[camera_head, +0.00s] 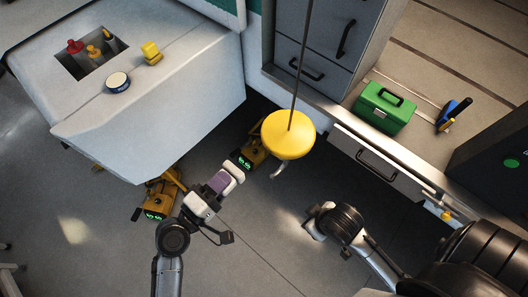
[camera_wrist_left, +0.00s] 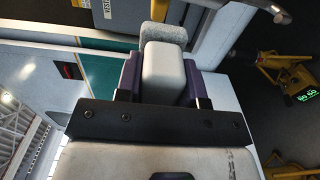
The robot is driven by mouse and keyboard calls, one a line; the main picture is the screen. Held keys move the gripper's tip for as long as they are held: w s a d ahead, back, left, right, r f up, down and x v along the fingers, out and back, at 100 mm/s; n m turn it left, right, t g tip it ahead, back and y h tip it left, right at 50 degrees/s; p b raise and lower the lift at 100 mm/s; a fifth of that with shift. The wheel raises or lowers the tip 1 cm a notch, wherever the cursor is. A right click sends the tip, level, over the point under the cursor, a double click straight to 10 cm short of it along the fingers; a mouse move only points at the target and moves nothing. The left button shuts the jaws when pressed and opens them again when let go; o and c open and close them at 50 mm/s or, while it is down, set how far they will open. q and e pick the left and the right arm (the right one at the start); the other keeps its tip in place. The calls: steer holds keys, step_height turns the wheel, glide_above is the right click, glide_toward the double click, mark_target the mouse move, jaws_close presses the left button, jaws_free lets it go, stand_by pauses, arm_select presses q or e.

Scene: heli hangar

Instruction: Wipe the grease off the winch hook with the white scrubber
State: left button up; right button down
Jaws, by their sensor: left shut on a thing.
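The winch hook (camera_head: 279,170) is a small pale metal hook hanging under a round yellow weight (camera_head: 288,136) on a dark cable. Any grease on it is too small to make out. My left gripper (camera_head: 226,178) is shut on the white scrubber (camera_head: 236,170), left of the hook and apart from it in the head view. The scrubber (camera_wrist_left: 164,75) sits between the dark purple fingers in the left wrist view. My right gripper (camera_head: 312,222) is below and right of the hook, and its opening cannot be made out.
A white cabinet (camera_head: 190,110) at left carries a round tin (camera_head: 118,82), a yellow block (camera_head: 151,53) and bottles in a recess. A green toolbox (camera_head: 384,107) stands on the right bench. An open drawer (camera_head: 380,160) juts out. Yellow floor devices (camera_head: 160,195) stand below.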

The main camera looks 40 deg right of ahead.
stand_by(0.3)
arm_select(q)
steer(key=shift+d, duration=0.25)
steer(key=shift+w+d, duration=0.25)
steer(key=shift+d, duration=0.45)
steer(key=x, duration=0.5)
steer(key=shift+d, duration=0.1)
steer(key=shift+x, duration=0.9)
stand_by(0.3)
steer(key=shift+s, duration=0.1)
